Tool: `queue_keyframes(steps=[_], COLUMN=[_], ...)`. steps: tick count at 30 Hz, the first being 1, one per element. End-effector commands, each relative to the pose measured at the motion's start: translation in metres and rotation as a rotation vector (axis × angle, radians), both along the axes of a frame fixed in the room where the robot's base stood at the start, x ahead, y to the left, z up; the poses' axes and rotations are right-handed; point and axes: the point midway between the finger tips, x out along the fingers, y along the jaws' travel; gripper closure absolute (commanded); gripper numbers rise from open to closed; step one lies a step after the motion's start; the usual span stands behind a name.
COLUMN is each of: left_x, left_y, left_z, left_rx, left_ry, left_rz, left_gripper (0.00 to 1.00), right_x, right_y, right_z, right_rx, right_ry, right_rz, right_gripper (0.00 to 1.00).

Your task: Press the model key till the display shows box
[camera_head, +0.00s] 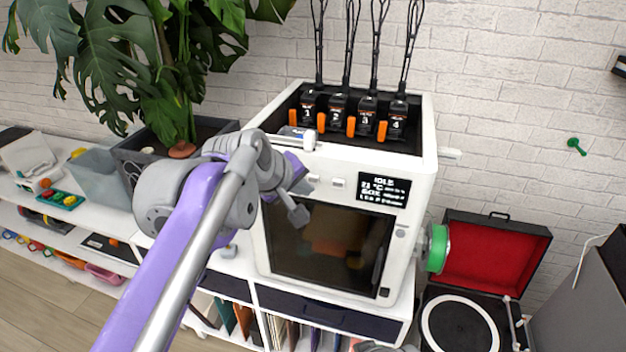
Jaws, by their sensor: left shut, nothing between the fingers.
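The white printer-like machine (425,180) stands on the white shelf unit, with a dark front window. Its black display (384,190) sits at the upper right of the front. It reads IDLE, then 21 °C, then a line that looks like BOX; the smaller text is too fine to read. Two small pale keys show left of the display, one nearer (337,182) and one farther left (312,180). I cannot read their labels. My left gripper (299,215) is shut and empty, in front of the window's upper left, below the keys. My arm hides the front's left part.
Several numbered black cartridges (338,106) with orange tabs stand on top. A green spool (438,248) juts from the right side. An open record player (460,325) is at lower right. A potted plant (182,150) stands at left.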

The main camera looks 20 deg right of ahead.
Motion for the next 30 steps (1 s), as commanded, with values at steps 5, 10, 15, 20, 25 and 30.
queue_keyframes(steps=[5,10,15,20,25,30], left_x=[-0.001,-0.013,-0.028,-0.038,-0.042,-0.041], left_y=[0.001,0.009,0.019,0.026,0.028,0.028], left_z=[0.0,0.0,0.0,0.0,0.0,0.0], left_rx=[0.0,0.0,0.0,0.001,0.0,0.0], left_ry=[0.0,0.0,0.0,0.0,0.0,0.0], left_rz=[0.0,0.0,0.0,0.0,0.0,0.0], left_gripper=[1.0,1.0,1.0,1.0,1.0,1.0], right_x=[0.0,0.0,-0.001,-0.001,-0.001,-0.001], right_y=[0.0,0.0,0.0,0.0,0.0,0.0], right_z=[0.0,-0.001,-0.002,-0.002,-0.002,-0.002], right_rx=[0.0,0.0,0.0,0.0,0.0,0.0], right_ry=[0.0,0.001,0.001,0.001,0.001,0.001], right_rz=[0.0,0.0,0.0,0.0,0.0,0.0], right_gripper=[0.47,0.47,0.47,0.47,0.47,0.47])
